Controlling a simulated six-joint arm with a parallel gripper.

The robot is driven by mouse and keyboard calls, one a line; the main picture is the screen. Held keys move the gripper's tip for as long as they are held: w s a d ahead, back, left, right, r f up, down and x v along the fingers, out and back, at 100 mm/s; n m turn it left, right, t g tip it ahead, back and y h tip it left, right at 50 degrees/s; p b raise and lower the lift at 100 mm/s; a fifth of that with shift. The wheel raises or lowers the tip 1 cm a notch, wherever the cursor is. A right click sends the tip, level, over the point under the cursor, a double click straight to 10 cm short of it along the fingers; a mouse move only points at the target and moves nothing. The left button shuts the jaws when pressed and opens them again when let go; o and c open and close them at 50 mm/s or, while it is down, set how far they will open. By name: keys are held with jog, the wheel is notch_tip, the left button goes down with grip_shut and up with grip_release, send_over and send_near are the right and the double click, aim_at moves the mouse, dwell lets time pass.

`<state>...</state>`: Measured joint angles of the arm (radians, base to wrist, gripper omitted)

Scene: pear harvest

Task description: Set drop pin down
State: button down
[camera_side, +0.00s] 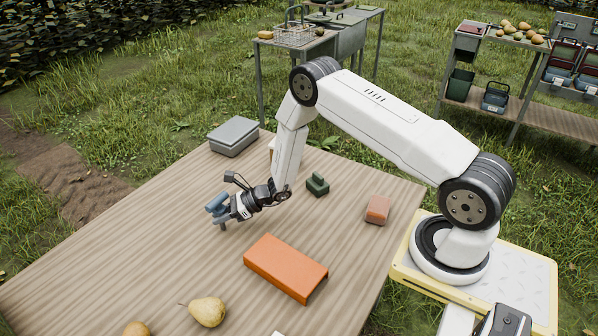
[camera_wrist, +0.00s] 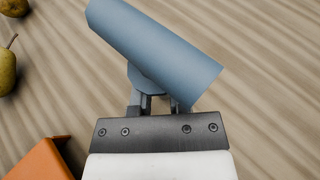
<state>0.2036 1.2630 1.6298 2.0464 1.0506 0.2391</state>
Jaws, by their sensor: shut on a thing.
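My gripper (camera_side: 228,212) is low over the wooden table (camera_side: 120,240), left of the middle in the side view. It is shut on a blue-grey piece, the drop pin (camera_side: 216,203), which juts out past the fingers. In the wrist view the drop pin (camera_wrist: 155,50) is a thick blue-grey cylinder lying slantwise across the fingertips (camera_wrist: 155,102), with a narrower part between the fingers. I cannot tell whether the drop pin touches the table.
An orange block (camera_side: 285,267) lies in front of my gripper, also at lower left in the wrist view (camera_wrist: 42,162). A pear (camera_side: 207,311) is nearer the front edge. A grey box (camera_side: 233,136), green piece (camera_side: 317,185) and reddish block (camera_side: 378,209) stand farther back. The table's left is clear.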

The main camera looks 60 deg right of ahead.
jog(key=shift+f, duration=0.1)
jog(key=c, duration=0.6)
grip_release()
jog(key=shift+s+d+r, duration=0.1)
jog(key=shift+r, duration=0.1)
jog(key=v, duration=1.1)
jog(key=shift+s+d, duration=0.25)
jog(key=shift+s, duration=0.05)
